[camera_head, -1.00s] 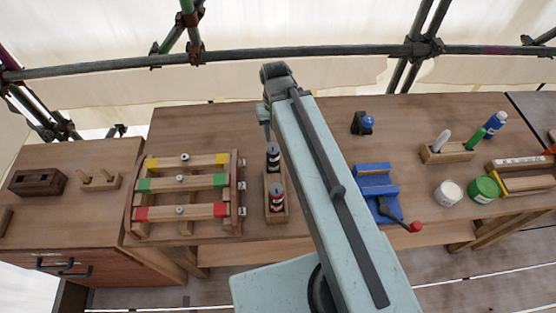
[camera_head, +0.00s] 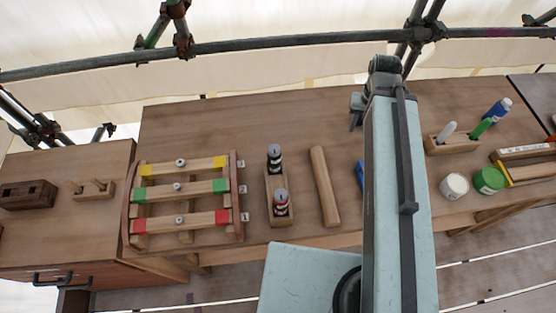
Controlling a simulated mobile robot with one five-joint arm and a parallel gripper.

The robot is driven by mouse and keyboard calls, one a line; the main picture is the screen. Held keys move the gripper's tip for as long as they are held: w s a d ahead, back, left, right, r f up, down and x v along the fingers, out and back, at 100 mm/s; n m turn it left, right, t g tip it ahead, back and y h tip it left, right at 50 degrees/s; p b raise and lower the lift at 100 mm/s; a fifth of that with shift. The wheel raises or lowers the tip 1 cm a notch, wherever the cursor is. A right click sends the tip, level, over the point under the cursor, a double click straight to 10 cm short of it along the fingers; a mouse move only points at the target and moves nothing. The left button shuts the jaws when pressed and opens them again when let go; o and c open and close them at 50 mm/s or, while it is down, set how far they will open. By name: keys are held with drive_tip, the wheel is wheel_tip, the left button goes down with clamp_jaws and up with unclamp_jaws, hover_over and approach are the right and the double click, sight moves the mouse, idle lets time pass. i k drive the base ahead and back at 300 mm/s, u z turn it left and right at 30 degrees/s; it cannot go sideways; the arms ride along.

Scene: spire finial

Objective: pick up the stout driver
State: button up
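I cannot tell for certain which thing is the stout driver. Two short, thick banded pieces stand upright in a narrow wooden rack (camera_head: 269,182) left of centre: a black-and-white one (camera_head: 274,157) at the back and a red-and-white one (camera_head: 281,202) with a grey top at the front. My gripper (camera_head: 355,114) shows only as a small grey part below the arm's far end, over the bench right of the rack. My arm hides the rest of it, so its opening and any contents do not show. It is clear of both banded pieces.
A loose wooden bar (camera_head: 324,187) lies right of the rack. A wooden frame with yellow, green and red bars (camera_head: 178,191) is on the left. A blue thing (camera_head: 360,174) is mostly behind my arm. White (camera_head: 454,186) and green (camera_head: 489,180) tubs stand right.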

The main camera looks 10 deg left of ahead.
sight(273, 162)
drive_tip(key=k, duration=2.1)
drive_tip(key=u, duration=1.35)
drive_tip(key=i, duration=1.5)
drive_tip(key=z, duration=0.1)
